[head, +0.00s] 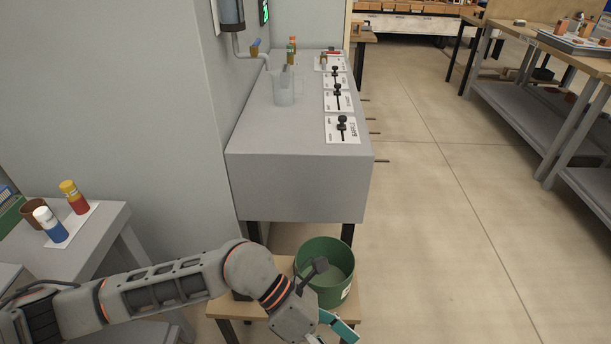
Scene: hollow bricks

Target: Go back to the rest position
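My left arm reaches in from the left along the bottom of the head view. My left gripper (338,328) is at the bottom edge, in front of a green bucket (325,292) as I see it. One teal finger part shows clearly; the rest of the gripper is cut off by the frame, so its opening is unclear. I see nothing held in the part that shows. My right gripper is not in view.
The bucket stands on a low wooden table (228,308). Behind it is a grey bench (300,185) with a clear jug (284,90) and several black levers. A small grey table (85,262) with bottles is at left. Open floor (440,220) lies right, before grey shelving (535,120).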

